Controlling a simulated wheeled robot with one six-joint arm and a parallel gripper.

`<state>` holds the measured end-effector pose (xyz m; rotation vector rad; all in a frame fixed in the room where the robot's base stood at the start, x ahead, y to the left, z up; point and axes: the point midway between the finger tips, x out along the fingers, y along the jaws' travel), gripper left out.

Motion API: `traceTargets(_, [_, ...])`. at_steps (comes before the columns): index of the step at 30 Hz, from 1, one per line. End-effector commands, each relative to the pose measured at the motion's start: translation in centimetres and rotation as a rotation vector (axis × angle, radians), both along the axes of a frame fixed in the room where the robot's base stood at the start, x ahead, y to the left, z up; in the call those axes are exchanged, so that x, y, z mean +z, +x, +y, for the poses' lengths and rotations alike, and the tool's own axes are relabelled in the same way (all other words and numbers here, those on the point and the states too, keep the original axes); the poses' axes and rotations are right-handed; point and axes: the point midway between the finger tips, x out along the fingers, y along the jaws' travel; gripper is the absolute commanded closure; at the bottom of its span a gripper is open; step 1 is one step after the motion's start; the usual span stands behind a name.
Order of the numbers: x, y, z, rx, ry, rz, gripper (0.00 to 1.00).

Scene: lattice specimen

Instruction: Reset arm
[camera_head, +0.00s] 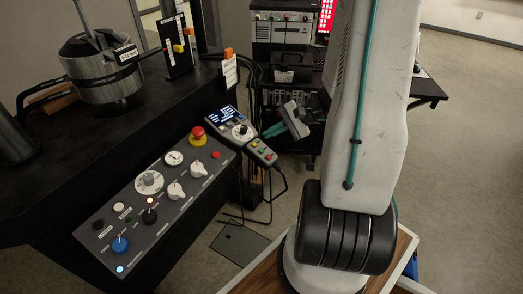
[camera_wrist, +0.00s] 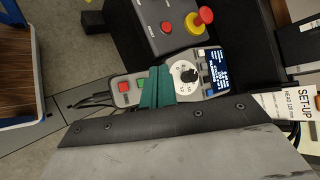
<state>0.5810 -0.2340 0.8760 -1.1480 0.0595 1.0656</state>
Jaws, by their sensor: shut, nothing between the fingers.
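My gripper (camera_head: 296,123) is in the middle of the head view, past the right end of the control panel, with grey body and teal fingers. In the wrist view its teal fingers (camera_wrist: 158,87) are together and nothing shows between them. They overlap a hand control box with a screen and dial (camera_wrist: 185,73) in that view. I cannot tell whether they touch it. My white arm link with a black joint stands tall at the right of the head view and hides part of the background.
A sloped control panel (camera_head: 160,200) carries several knobs and a red emergency button (camera_head: 198,133). A metal cylinder (camera_head: 103,72) stands on the black machine behind it. A rack of instruments (camera_head: 285,35) is at the back. Open floor (camera_head: 465,150) lies at right.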

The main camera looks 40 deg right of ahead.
Motion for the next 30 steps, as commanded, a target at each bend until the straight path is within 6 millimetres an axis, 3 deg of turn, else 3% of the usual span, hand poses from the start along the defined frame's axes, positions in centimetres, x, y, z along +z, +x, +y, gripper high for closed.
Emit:
traceTargets(21, [0.0, -0.1, 0.1, -0.013, 0.024, 0.029, 1.0])
traceTargets(25, [0.0, -2.5, 1.8, 0.05, 0.068, 0.131, 1.0])
traceTargets(30, [3.2, -5.0, 5.1, 0.229, -0.001, 0.232, 1.0])
